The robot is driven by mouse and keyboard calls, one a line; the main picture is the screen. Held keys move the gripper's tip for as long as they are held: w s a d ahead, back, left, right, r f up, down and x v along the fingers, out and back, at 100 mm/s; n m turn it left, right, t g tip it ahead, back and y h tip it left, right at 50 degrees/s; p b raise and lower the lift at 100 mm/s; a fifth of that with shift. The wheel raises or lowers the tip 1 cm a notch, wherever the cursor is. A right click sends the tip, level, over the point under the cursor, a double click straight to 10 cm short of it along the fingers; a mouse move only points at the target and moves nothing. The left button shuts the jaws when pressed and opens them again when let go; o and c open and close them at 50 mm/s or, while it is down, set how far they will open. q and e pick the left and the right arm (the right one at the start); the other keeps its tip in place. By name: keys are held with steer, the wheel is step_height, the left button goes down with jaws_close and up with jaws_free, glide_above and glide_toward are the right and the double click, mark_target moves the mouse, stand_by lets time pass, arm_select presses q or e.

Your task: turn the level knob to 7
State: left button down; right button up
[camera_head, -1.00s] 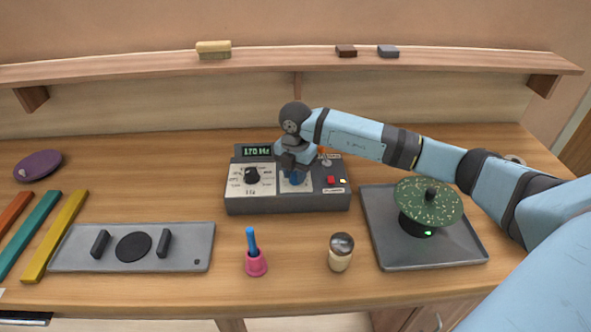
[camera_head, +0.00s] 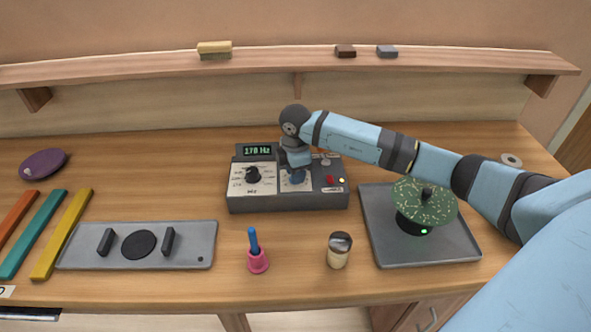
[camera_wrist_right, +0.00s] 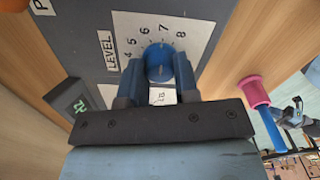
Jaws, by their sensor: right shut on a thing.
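The level knob (camera_wrist_right: 159,62) is blue and round, beside a printed LEVEL label and a scale whose 4 to 8 show in the right wrist view. My right gripper (camera_wrist_right: 160,80) is shut on it, one finger on each side. I cannot make out clearly which number its pointer meets. In the head view my right gripper (camera_head: 296,172) comes down over the right dial of the grey control box (camera_head: 290,202) and mostly hides the blue knob.
The box also has a black knob (camera_head: 253,174), a display (camera_head: 257,151) reading about 178 Hz and a red button (camera_head: 330,180). A pink holder (camera_head: 258,262), a shaker (camera_head: 339,250), a tray (camera_head: 455,252) and a grey plate (camera_head: 190,258) stand nearer.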

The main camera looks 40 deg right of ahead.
steer(key=shift+r, duration=0.1)
stand_by(0.4)
steer(key=o, duration=0.8)
steer(key=shift+o, duration=0.6)
step_height(320, 180, up, 14)
steer(key=b, duration=0.1)
steer(key=shift+f, duration=0.2)
